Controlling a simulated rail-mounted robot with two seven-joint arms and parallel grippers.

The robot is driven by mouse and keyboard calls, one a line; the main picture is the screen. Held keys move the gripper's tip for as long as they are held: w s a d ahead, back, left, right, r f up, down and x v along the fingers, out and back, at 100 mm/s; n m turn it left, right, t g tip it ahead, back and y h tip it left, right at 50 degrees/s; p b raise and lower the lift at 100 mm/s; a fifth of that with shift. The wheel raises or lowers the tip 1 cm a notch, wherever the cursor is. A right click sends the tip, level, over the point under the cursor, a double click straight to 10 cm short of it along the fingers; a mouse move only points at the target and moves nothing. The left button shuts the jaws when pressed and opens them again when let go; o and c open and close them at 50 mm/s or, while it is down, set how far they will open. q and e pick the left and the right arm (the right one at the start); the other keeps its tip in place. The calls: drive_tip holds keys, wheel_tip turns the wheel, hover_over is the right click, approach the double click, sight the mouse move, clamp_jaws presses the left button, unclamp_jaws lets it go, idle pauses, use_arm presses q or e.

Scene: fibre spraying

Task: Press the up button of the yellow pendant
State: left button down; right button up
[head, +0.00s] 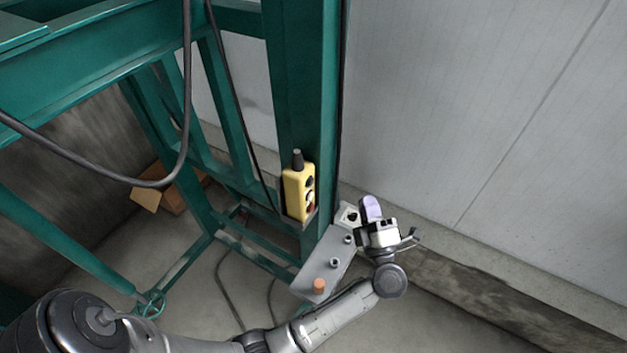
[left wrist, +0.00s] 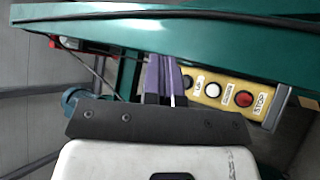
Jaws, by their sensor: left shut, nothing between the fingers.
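The yellow pendant (head: 298,192) hangs upright on the green frame's post in the head view. In the left wrist view the pendant (left wrist: 222,93) lies across the picture, with a dark button (left wrist: 187,82), a white button (left wrist: 213,89) and a red button (left wrist: 243,98). Small labels stand between them; one seems to read UP, beside the dark button. My left gripper (head: 371,208) is shut and empty, to the right of the pendant in the head view. Its purple fingers (left wrist: 162,75) overlap the pendant's dark-button end in the left wrist view; contact cannot be told.
A grey control panel (head: 329,262) with an orange knob (head: 319,286) sits below the pendant, close to my left arm. Green frame beams (head: 300,90) and a black cable (head: 187,90) are at the left. A pale wall (head: 480,110) stands behind.

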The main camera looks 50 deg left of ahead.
sight(310, 182)
use_arm(q)
drive_tip(key=shift+s+a+f+n+g+y, duration=0.1)
drive_tip(key=shift+s+a+n+g+y, duration=0.15)
drive_tip(key=shift+g, duration=0.3)
drive_tip(key=shift+s+a+n+g+y, duration=0.15)
drive_tip(key=shift+s+n+g+y, duration=0.15)
drive_tip(key=shift+g, duration=0.25)
drive_tip(key=s+a+p, duration=0.2)
drive_tip(key=a, duration=0.6)
drive_tip(key=shift+s+a, duration=0.2)
drive_tip(key=shift+s, duration=0.2)
drive_tip(key=shift+a, duration=0.15)
idle(1.5)
drive_tip(key=shift+s+a+p, duration=0.15)
drive_tip(key=shift+a+p, duration=0.1)
drive_tip(key=shift+p, duration=0.05)
